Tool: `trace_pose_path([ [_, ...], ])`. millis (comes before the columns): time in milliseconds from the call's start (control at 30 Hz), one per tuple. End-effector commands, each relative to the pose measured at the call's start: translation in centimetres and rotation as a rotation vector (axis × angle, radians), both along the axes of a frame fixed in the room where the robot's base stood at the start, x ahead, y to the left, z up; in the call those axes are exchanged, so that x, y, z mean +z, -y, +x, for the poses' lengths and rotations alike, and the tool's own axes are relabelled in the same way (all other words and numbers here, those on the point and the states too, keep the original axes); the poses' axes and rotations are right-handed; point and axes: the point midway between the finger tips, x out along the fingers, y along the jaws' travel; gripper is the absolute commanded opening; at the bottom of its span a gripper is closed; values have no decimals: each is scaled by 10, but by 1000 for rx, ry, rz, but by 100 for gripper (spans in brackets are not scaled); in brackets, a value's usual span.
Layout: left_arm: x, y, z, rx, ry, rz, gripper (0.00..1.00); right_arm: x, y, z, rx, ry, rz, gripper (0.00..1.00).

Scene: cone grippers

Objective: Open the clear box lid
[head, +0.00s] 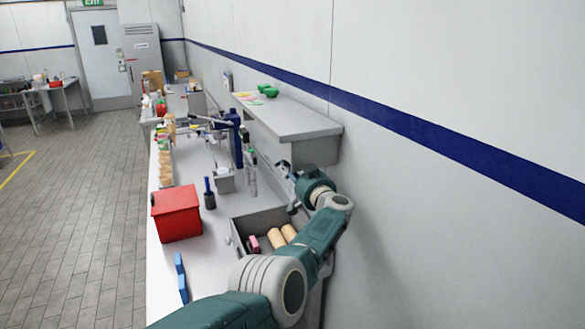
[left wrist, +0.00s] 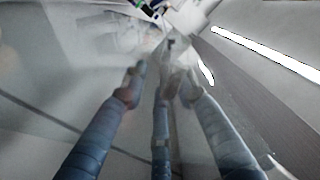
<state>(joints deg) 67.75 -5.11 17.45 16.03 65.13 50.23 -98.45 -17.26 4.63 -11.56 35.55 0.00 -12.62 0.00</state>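In the head view my left gripper (head: 287,170) is at the wall side of the long counter, by the near end of the shelf. In the left wrist view its blue fingers (left wrist: 160,88) reach forward with spaces between them. A pale, see-through shape (left wrist: 178,62) shows around and beyond the fingertips; I cannot tell whether it is the clear box or its lid, or whether the fingers touch it. Whether the fingers are open or shut on something is unclear. No clear box lid can be made out in the head view. My right gripper is not in view.
On the counter stand a red box (head: 177,214), a dark blue holder (head: 209,198), a small grey container (head: 225,181), clear bottles (head: 252,178) and a grey bin (head: 243,224) with tan rolls. The shelf (head: 290,122) juts out above.

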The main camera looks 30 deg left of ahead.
Motion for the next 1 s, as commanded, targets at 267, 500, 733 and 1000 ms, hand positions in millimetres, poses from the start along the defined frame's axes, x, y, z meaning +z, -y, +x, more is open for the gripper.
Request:
trace_pose_path([
  [267,-2,7,-3,-1,0,-3,28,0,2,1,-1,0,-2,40],
  [500,-3,20,-17,2,-1,-4,28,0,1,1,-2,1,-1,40],
  [733,-3,47,-34,-3,-2,-2,28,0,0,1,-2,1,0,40],
  [1000,-3,61,-45,-3,-1,0,28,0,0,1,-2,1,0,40],
])
